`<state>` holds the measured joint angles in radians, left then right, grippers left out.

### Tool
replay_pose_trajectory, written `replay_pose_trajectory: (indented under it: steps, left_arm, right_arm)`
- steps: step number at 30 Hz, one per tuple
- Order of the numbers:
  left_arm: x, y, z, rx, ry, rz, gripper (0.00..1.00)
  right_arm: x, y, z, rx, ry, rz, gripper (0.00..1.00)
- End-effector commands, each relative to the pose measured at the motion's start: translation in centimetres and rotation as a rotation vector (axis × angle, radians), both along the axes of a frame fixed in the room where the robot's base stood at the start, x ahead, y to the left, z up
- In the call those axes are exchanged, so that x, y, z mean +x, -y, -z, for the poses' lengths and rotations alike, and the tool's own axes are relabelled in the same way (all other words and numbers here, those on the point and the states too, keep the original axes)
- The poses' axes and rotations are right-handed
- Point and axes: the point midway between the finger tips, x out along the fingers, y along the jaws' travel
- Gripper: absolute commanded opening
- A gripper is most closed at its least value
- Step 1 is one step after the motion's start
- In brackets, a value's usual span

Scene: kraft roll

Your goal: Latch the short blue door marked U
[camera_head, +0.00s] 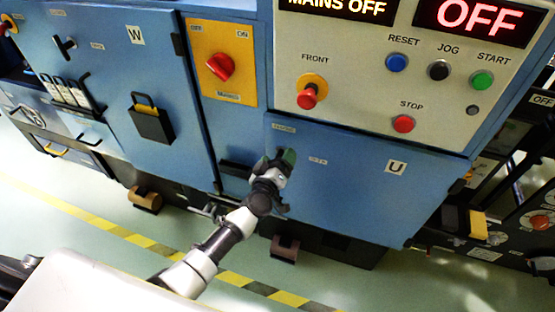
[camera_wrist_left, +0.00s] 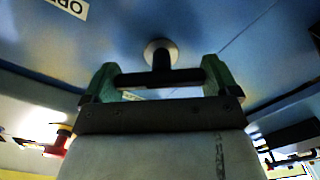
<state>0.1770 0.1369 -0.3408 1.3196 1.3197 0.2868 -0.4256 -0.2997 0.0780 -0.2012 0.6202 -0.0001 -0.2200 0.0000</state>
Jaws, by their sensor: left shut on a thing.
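The short blue door marked U (camera_head: 360,190) is at the lower middle in the head view, below the grey control panel. It looks about flush with the cabinet front. My left gripper (camera_head: 284,163) is at the door's upper left part and covers the handle there. In the left wrist view, the black T-handle (camera_wrist_left: 160,77) stands out from the blue door on a round pale base. My left gripper's green fingers are at the two ends of its bar, shut on it. A partly cut-off label (camera_wrist_left: 70,6) shows upside down on the blue surface. My right gripper is not in view.
The control panel (camera_head: 350,65) with its buttons is above the door. A red rotary switch (camera_head: 220,67) on a yellow plate and the tall door marked W (camera_head: 110,100) are to the left. Yellow-black tape (camera_head: 140,240) crosses the floor. Dark machinery is at right.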

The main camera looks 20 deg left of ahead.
Motion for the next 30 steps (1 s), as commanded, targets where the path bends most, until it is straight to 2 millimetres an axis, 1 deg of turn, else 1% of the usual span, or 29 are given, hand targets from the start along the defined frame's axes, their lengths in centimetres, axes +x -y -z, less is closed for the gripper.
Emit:
replay_pose_trajectory:
  steps: [18, 24, 30]
  left_arm:
    - [0.0, -0.2, 0.3, -0.578, -0.020, -0.002, 0.66]
    - [0.0, -0.3, 0.3, -0.725, -0.024, -0.001, 0.66]
    - [0.0, -0.3, 0.3, -0.827, -0.028, -0.002, 0.66]
  right_arm:
    - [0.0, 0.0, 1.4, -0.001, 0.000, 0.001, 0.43]
    - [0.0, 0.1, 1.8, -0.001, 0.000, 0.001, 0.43]
    - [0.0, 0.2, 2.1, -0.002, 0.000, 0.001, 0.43]
